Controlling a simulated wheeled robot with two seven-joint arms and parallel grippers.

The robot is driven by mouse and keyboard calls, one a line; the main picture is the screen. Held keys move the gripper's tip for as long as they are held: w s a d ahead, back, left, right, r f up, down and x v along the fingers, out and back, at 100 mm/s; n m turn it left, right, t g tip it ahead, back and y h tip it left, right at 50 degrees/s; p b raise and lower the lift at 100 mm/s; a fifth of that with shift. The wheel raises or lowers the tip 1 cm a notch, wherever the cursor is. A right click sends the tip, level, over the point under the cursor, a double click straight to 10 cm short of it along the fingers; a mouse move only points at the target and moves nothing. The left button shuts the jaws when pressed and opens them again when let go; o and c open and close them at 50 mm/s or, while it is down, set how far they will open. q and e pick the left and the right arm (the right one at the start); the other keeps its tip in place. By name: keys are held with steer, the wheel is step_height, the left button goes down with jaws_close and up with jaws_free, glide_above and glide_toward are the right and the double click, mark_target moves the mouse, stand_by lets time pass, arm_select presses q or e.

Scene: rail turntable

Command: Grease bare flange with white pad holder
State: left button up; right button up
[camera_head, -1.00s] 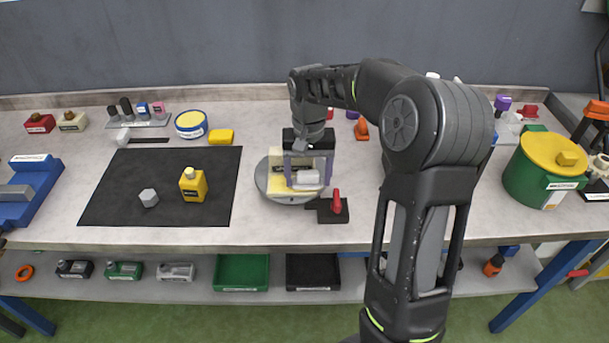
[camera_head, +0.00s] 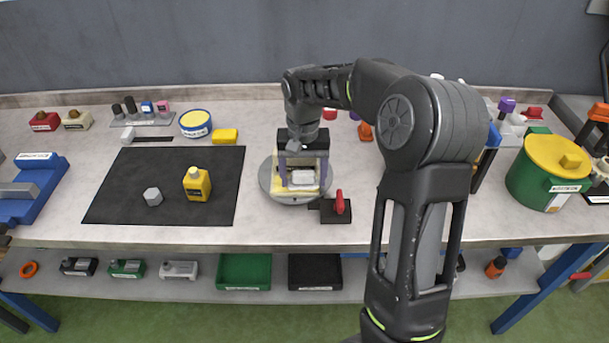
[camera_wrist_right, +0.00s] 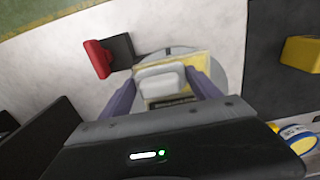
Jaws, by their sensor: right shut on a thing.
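My right gripper (camera_head: 302,178) is over the grey round turntable (camera_head: 268,184), with its purple fingers pointing down. It is shut on a white pad holder (camera_head: 302,177), which also shows between the fingers in the right wrist view (camera_wrist_right: 162,80). Under the holder lies a pale yellow plate-like piece (camera_wrist_right: 195,63) with a dark label at its edge. The holder hides the middle of this piece, and I cannot tell whether the pad touches it. I cannot make out the flange separately. My left gripper is not in view.
A red-handled black clamp (camera_head: 339,207) stands at the turntable's front right. A black mat (camera_head: 110,195) to the left bears a yellow bottle (camera_head: 197,185) and a grey hex piece (camera_head: 153,197). A green drum with a yellow lid (camera_head: 550,170) is at the right.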

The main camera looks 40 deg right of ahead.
steer(key=shift+w+a, duration=0.6)
steer(key=shift+a, duration=0.2)
step_height(320, 180, up, 8)
steer(key=p, duration=0.6)
steer(key=shift+f, duration=0.25)
steer(key=shift+f, duration=0.1)
